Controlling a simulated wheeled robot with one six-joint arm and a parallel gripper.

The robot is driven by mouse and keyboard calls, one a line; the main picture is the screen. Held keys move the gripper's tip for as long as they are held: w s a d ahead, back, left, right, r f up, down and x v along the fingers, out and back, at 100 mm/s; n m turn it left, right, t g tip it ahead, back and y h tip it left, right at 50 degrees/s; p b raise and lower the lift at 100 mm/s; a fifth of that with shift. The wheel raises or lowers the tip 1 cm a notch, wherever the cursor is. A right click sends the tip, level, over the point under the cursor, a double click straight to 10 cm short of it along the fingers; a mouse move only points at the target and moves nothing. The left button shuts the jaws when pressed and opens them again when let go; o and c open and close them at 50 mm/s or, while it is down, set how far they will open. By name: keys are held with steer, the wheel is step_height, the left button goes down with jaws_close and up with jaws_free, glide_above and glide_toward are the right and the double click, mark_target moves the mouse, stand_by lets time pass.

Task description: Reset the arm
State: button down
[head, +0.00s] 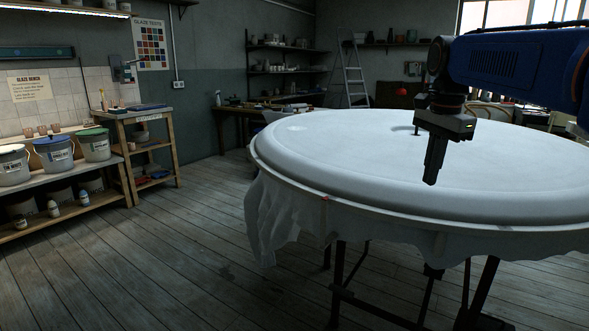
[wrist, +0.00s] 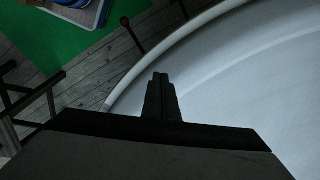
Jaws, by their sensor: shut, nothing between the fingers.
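My gripper (head: 430,180) hangs below my blue arm at the right of the head view, pointing down in front of the large round white plaster piece (head: 340,160). Its fingers are together with nothing between them. In the wrist view the closed fingers (wrist: 160,78) show as a dark shape at the middle, and the white curved rim (wrist: 190,40) runs past them to the upper right. I cannot tell the exact gap between the fingertips and the white surface.
The white piece rests on a dark-legged stand with white cloth (head: 268,220) hanging from its edge. Lidded buckets (head: 53,153) stand on a shelf at the left. A small wooden table (head: 140,117) is beside them. The plank floor (head: 150,260) between is clear.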

steer(key=s+a+f+n+t, duration=0.1)
steer(key=s+a+f+n, duration=0.1)
steer(key=s+f+n, duration=0.5)
steer(key=s+a+f+n+t, duration=0.1)
steer(key=s+f+n, duration=0.6)
steer(key=s+f, duration=1)
steer(key=shift+s+a+t, duration=0.4)
steer(key=shift+s+t, duration=0.25)
steer(key=shift+t, duration=0.15)
